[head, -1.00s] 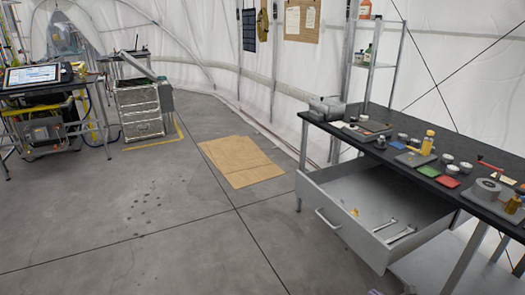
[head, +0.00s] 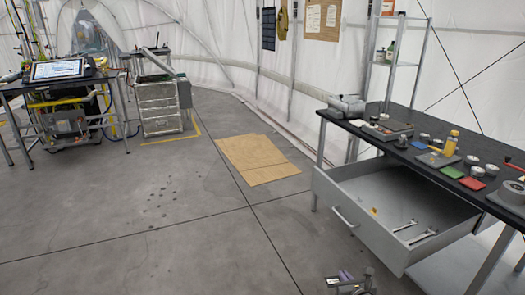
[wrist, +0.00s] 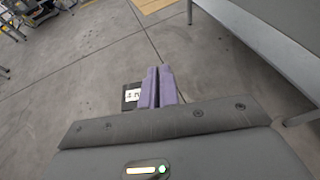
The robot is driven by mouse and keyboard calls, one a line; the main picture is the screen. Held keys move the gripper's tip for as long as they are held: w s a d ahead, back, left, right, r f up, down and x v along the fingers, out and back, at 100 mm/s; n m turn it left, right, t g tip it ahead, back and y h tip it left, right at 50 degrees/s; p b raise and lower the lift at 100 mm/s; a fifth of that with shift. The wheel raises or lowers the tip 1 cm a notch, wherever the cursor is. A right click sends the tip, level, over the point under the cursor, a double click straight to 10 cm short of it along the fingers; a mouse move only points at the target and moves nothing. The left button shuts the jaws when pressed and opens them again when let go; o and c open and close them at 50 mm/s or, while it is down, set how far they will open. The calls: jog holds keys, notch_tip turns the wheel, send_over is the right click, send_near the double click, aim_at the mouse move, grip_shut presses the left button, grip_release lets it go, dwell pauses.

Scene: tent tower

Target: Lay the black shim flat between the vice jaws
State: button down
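A grey metal block-like thing, which looks like the vice (head: 347,106), stands at the far left corner of the black-topped workbench (head: 410,155); its jaws are too small to make out. I cannot pick out the black shim for certain. My gripper (head: 348,278) is low at the bottom of the head view, in front of the bench and away from the vice. In the wrist view its two purple fingers (wrist: 159,86) are close together, with nothing clear between them. A small black piece with a white mark (wrist: 131,96) shows just left of the fingers; I cannot tell what it is.
An open drawer (head: 345,214) juts from the bench, holding two spanners and a small yellow thing. Pots, a yellow bottle (head: 451,143), and green and red pads lie on the bench. A brown sheet (head: 258,158) lies on the floor.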

jog(key=w+a+r+m+h+b, duration=0.1)
jog(key=a+r, duration=0.2)
jog(key=a, duration=0.3)
jog(key=w+a+r+b, duration=0.1)
jog(key=a+r, duration=0.3)
jog(key=a, duration=0.1)
jog(key=s+r+p, duration=0.1)
jog(key=s+p, duration=0.8)
jog(key=p, duration=1)
jog(key=shift+a, duration=0.15)
jog(key=shift+w, duration=0.1)
